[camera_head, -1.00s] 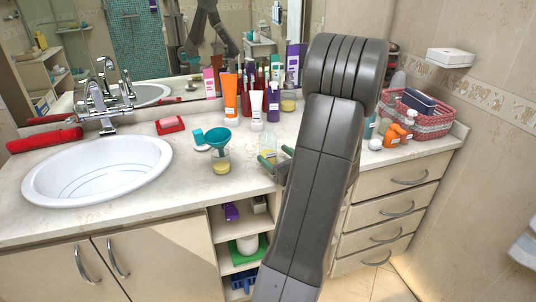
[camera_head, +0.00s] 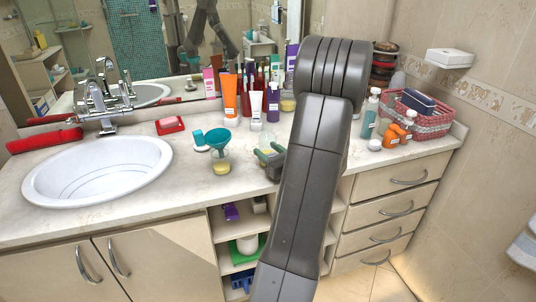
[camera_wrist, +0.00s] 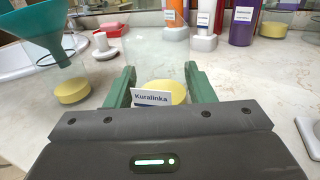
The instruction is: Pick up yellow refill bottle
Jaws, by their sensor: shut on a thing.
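The yellow refill bottle (camera_wrist: 178,88) is a clear bottle with yellow contents low inside and a white "Kuralinka" label. It stands upright between the green fingers of my gripper (camera_wrist: 158,76) in the wrist view. In the head view, the bottle (camera_head: 267,147) is near the counter's front edge, partly hidden by my fingers and arm. My gripper (camera_head: 268,157) is shut on it from the front right. Whether its base touches the counter is hidden.
A clear container with a teal funnel (camera_head: 219,139) stands just left of the bottle. Tubes and bottles, including an orange tube (camera_head: 230,97) and a purple bottle (camera_head: 273,102), stand behind. Orange bottles (camera_head: 391,135) and a basket (camera_head: 432,123) are at right. The sink (camera_head: 97,170) is left.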

